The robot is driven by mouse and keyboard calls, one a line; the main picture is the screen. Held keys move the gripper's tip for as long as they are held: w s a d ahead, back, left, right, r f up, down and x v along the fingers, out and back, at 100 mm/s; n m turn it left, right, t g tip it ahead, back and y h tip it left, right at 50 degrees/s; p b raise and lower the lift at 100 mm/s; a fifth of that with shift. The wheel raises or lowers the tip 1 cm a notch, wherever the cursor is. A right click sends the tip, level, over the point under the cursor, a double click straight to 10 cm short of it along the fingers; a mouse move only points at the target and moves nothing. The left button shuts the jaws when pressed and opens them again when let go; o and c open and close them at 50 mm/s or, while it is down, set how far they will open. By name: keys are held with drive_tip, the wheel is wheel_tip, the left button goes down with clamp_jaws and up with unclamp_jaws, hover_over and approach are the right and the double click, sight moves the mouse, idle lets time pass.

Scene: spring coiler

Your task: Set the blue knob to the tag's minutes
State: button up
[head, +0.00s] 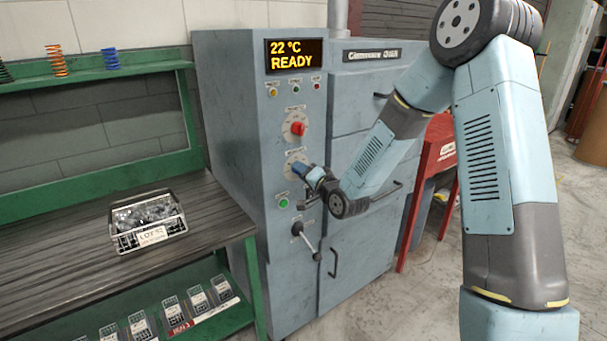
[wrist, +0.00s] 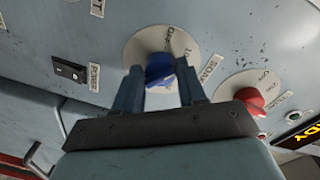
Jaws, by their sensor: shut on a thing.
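The blue knob (wrist: 160,70) sits on a round white dial on the grey oven front, beside a label that seems to read SOAK. My gripper (wrist: 160,80) has one finger on each side of the knob and is shut on it. In the head view my gripper (head: 305,172) is at the lower dial (head: 295,159), and it mostly hides the knob.
A red knob (head: 298,128) is just above the blue one. The display (head: 294,56) reads 22 °C READY. A green button (head: 283,203) and a lever (head: 306,240) are below. The bench (head: 70,235) with the basket is at left; door handles are at right.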

drive_tip(key=shift+w+d, duration=0.1)
drive_tip(key=shift+d, duration=0.05)
idle(0.4)
drive_tip(key=o, duration=1)
